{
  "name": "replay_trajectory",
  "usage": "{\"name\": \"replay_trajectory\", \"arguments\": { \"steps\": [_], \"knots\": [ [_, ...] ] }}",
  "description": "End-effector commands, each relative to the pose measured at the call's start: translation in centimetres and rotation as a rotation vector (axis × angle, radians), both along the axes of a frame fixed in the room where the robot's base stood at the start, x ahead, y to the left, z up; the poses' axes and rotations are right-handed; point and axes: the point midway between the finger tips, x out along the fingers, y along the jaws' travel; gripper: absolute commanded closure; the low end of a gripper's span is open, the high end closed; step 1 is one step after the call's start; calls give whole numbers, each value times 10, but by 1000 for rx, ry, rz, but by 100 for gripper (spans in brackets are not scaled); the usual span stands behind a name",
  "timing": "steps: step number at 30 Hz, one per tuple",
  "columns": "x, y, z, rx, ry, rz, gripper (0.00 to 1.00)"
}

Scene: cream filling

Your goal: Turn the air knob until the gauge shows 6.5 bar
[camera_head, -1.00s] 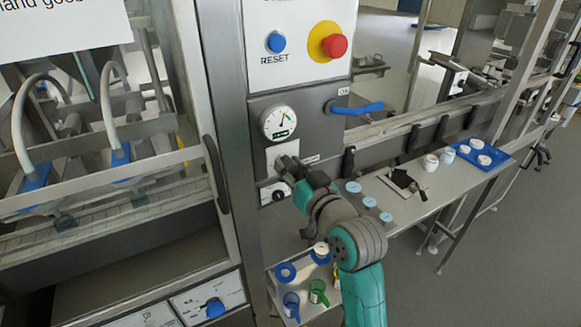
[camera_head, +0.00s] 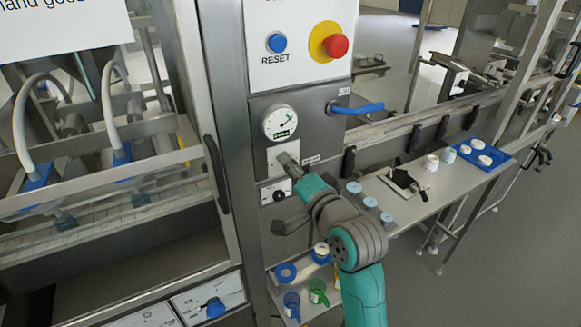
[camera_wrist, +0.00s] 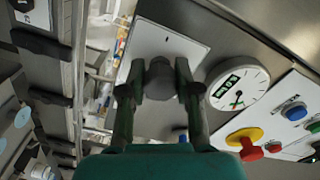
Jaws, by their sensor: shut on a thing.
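The air knob (camera_wrist: 160,78) is a dark grey round knob on a pale plate (camera_wrist: 172,42). In the wrist view my gripper (camera_wrist: 159,92) has one finger on each side of it and is shut on it. In the head view my gripper (camera_head: 287,161) reaches the plate below the gauge and hides the knob. The round white gauge (camera_head: 280,122) is just above the plate. It also shows in the wrist view (camera_wrist: 240,80), tilted, with a green mark and a dark digital box. Its exact reading is too small to make out.
A blue lever (camera_head: 358,108) sticks out right of the gauge. The red emergency button (camera_head: 335,45) and blue reset button (camera_head: 276,43) are above. A dark knob (camera_head: 279,195) sits below the plate.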

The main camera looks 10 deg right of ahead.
Motion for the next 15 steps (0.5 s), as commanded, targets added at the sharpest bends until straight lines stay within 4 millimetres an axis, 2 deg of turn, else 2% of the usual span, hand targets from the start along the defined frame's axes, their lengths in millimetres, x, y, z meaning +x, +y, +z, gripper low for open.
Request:
{"name": "replay_trajectory", "arguments": {
  "steps": [15],
  "knots": [
    [0,0,0,402,131,-1,100]
  ]
}}
